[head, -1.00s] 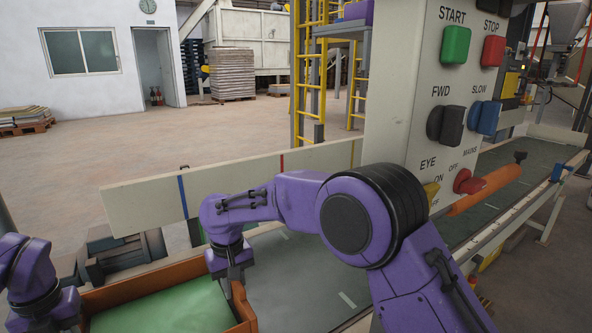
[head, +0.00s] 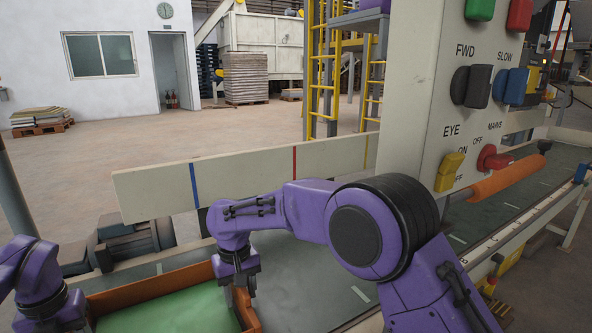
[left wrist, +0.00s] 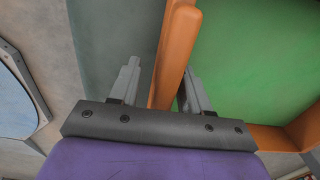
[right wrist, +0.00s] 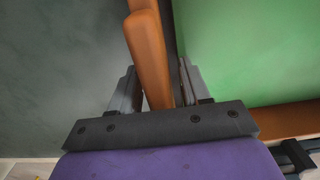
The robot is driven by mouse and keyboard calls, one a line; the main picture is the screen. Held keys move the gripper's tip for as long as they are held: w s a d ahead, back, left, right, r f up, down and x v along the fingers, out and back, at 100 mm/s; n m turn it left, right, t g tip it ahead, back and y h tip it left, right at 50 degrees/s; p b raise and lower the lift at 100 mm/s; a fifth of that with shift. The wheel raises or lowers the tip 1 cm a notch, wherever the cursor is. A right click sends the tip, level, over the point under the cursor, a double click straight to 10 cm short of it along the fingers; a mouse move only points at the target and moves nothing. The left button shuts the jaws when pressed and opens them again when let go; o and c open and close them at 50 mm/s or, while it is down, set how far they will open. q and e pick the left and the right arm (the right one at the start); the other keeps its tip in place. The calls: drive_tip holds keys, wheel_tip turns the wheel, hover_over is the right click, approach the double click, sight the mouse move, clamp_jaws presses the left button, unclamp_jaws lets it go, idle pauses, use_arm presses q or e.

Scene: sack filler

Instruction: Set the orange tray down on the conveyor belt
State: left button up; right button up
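The orange tray (head: 185,277) with a green inside is at the lower left of the head view, over the dark conveyor belt (head: 310,270). Its near part is cut off, and I cannot tell whether its underside touches the belt. My right gripper (head: 242,295) is at the tray's right wall; in the right wrist view its fingers straddle the orange wall (right wrist: 149,55), shut on it. My left gripper (left wrist: 160,82) straddles the opposite wall (left wrist: 176,55) in the left wrist view, with a small gap seeming to show beside one finger. Its fingertips are hidden in the head view.
A control panel (head: 425,110) with coloured switches stands right of my right arm, with an orange roller (head: 510,176) beside it. A pale guard board (head: 245,172) runs along the belt's far side. A dark motor (head: 125,245) sits at the left. The belt right of the tray is clear.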

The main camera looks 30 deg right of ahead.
use_arm(q)
drive_tip(key=shift+d+r, duration=0.1)
drive_tip(key=shift+r, duration=0.05)
use_arm(e)
drive_tip(key=shift+r, duration=0.1)
use_arm(q)
wheel_tip(320, 180, up, 12)
drive_tip(key=shift+f, duration=0.1)
use_arm(e)
drive_tip(key=shift+a, duration=0.1)
drive_tip(key=shift+r, duration=0.35)
wheel_tip(320, 180, up, 11)
drive_tip(key=shift+r, duration=0.15)
